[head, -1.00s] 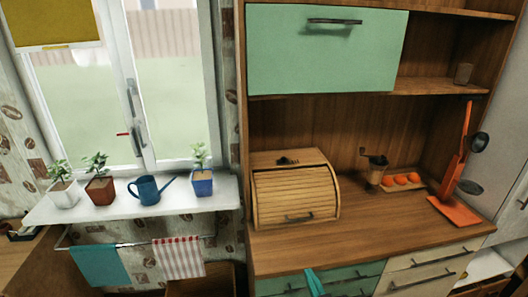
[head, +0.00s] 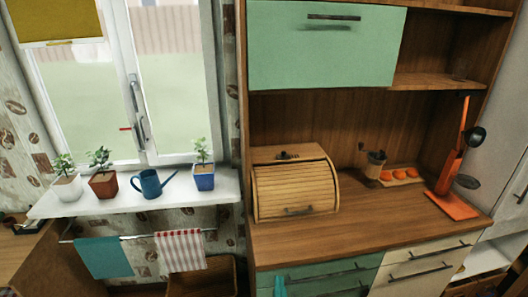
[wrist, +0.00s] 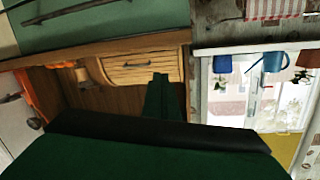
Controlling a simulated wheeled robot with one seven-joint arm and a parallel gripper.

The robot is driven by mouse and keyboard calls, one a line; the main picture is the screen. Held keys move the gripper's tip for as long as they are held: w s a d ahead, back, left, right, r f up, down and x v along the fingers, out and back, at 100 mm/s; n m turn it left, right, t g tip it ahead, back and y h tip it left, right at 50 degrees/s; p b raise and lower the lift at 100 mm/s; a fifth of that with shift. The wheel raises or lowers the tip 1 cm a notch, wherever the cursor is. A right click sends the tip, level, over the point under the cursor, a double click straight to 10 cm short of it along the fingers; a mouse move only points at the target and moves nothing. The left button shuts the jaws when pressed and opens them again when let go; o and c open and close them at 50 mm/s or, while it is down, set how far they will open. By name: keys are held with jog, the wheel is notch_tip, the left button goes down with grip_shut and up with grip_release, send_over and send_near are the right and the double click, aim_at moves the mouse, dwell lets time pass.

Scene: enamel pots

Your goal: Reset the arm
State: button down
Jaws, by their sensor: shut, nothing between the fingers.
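My gripper shows in the wrist view (wrist: 161,97) as dark green fingers closed together with nothing between them. In the head view only a teal tip (head: 280,287) of it shows at the bottom edge, in front of the green drawers (head: 325,280). The rest of my arm is out of the head view. The gripper appears clear of the wooden bread box (head: 295,190), which stands shut on the counter behind it.
The wooden counter (head: 370,232) has free room at its front. A coffee grinder (head: 374,164), orange fruits on a tray (head: 400,175) and an orange utensil stand (head: 452,190) are at right. Potted plants and a blue watering can (head: 151,184) line the windowsill at left.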

jog(key=s+a+f+m+g+h, duration=0.1)
jog(key=s+a+f, duration=0.2)
jog(key=s, duration=0.4)
jog(key=s+a+f+m+h, duration=0.1)
jog(key=s+a+f, duration=0.15)
jog(key=s, duration=0.45)
jog(key=s+a+f+m+g, duration=0.1)
jog(key=s+a+f, duration=0.15)
jog(key=s, duration=0.35)
jog(key=s+d+r+n+y, duration=0.1)
jog(key=s+d+r+n, duration=0.1)
jog(key=s, duration=0.6)
jog(key=s+d+r+n+y, duration=0.1)
jog(key=s+n, duration=0.3)
jog(key=s, duration=0.5)
jog(key=shift+d+r+t, duration=0.35)
jog(key=shift+t, duration=0.05)
